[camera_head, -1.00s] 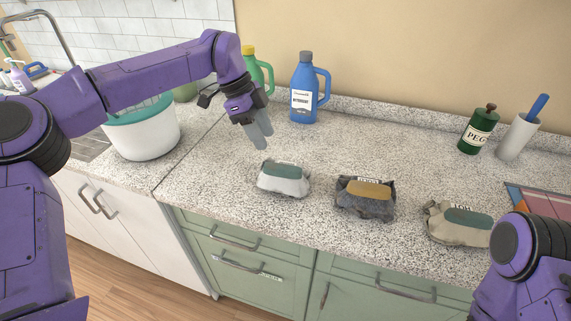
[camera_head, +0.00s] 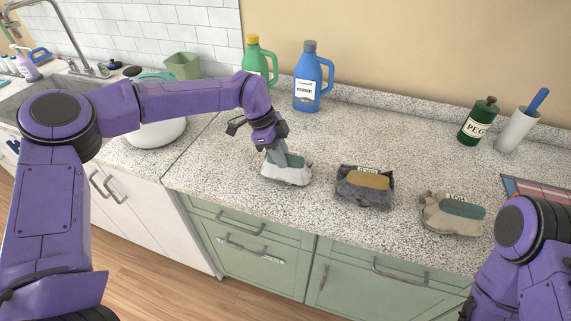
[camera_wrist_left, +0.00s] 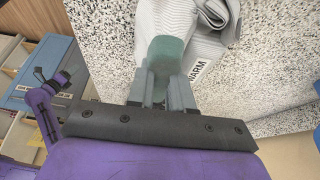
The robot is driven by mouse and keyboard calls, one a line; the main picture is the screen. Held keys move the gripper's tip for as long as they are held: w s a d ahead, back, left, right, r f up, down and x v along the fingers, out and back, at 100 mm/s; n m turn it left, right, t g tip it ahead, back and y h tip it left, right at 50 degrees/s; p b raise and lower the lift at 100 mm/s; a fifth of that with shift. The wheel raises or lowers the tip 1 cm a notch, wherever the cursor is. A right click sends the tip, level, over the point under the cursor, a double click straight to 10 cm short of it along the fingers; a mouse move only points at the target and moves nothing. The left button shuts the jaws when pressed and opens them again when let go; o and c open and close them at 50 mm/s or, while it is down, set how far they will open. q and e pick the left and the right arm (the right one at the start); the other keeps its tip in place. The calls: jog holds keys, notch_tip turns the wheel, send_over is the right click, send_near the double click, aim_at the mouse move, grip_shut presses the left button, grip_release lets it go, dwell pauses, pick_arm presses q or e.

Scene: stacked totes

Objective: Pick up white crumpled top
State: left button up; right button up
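The white crumpled top (camera_head: 287,176) lies on the counter with a green patch on its upper face. My left gripper (camera_head: 285,156) points down at it, its fingertips over the patch. In the left wrist view the top (camera_wrist_left: 186,20) is white and ribbed, with the word WARM on a band. There the left gripper (camera_wrist_left: 162,80) has its fingers apart, with the green patch (camera_wrist_left: 167,52) at and between the tips. I cannot tell whether they touch the cloth. My right gripper is out of view; only its arm shows at lower right.
A dark grey bundle (camera_head: 363,190) and a beige bundle (camera_head: 452,214) lie to the right. A blue detergent bottle (camera_head: 312,80) and a green bottle (camera_head: 256,58) stand behind. A white pot (camera_head: 160,132) is left. The counter's front edge is close.

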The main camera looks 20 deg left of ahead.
pick_arm(q)
grip_shut()
jog(key=shift+r, duration=0.1)
